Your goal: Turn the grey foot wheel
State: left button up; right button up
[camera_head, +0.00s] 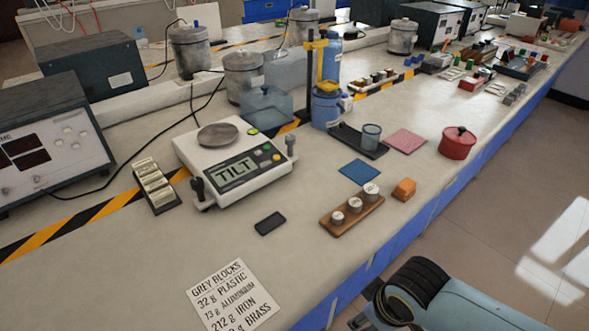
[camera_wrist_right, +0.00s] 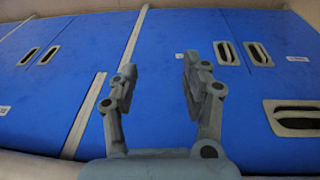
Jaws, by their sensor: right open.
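A white balance (camera_head: 235,165) stands on the bench, its display reading "TILT", with a round grey pan (camera_head: 218,135) on top. A grey foot wheel (camera_head: 291,145) shows at its right corner, and a darker, blackish foot wheel (camera_head: 198,190) at its front left corner. Nothing touches either wheel. My right gripper (camera_wrist_right: 158,82) is open and empty in the right wrist view, in front of the blue cabinet fronts. In the head view my right arm is at the bottom right, off the bench edge, well away from the balance. My left gripper is not in view.
In front of the balance lie a black block (camera_head: 270,223) and a paper sign (camera_head: 235,297). A wooden weight holder (camera_head: 340,222), orange block (camera_head: 404,189) and red pot (camera_head: 458,143) stand to the right. A card rack (camera_head: 155,186) is left. The blue cabinets (camera_wrist_right: 60,80) are below.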

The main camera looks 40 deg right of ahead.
jog(key=w+a+r+t+p, duration=0.1)
jog(key=w+r, duration=0.2)
jog(key=r, duration=0.8)
jog(key=w+r+p, duration=0.2)
jog(key=r, duration=0.9)
jog(key=m+t, duration=0.1)
jog(key=m, duration=0.1)
send_near(290, 137)
jog(key=b+x, duration=0.1)
jog(key=x, duration=0.7)
jog(key=shift+f, duration=0.3)
grip_shut()
